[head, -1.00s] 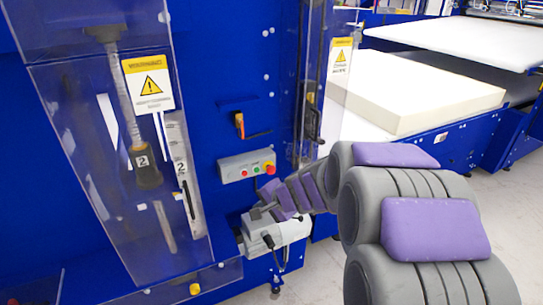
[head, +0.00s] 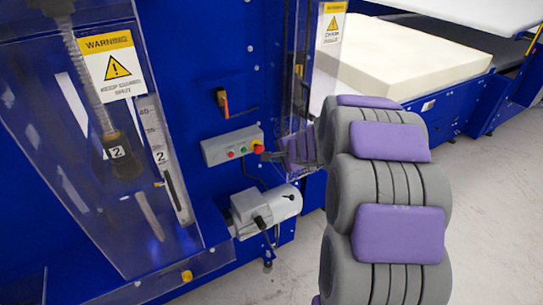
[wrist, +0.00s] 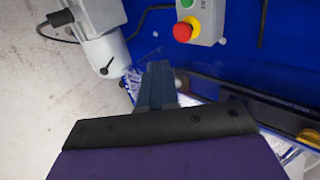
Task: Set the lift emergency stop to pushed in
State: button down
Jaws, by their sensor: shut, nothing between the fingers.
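The emergency stop (head: 258,149) is a red button on a yellow base at the right end of a grey control box (head: 221,148) on the blue machine. In the wrist view the red emergency stop (wrist: 183,32) is at the top, right of centre, beyond my fingertips. I cannot tell whether it is pushed in. My gripper (head: 272,157) is just right of the emergency stop in the head view, its tips close to the button. In the wrist view my gripper (wrist: 158,68) is shut and empty, with a visible gap to the button.
A grey-white motor (head: 266,206) with a black lever sits below the control box. A clear guard with a warning sign (head: 110,66) stands at left. A foam block (head: 407,62) lies at back right. The floor at right is clear.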

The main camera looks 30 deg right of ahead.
aim_at(258, 149)
jog(key=w+r+x, duration=0.2)
jog(key=x, duration=0.9)
jog(key=shift+d+f, duration=0.2)
jog(key=shift+d, duration=0.2)
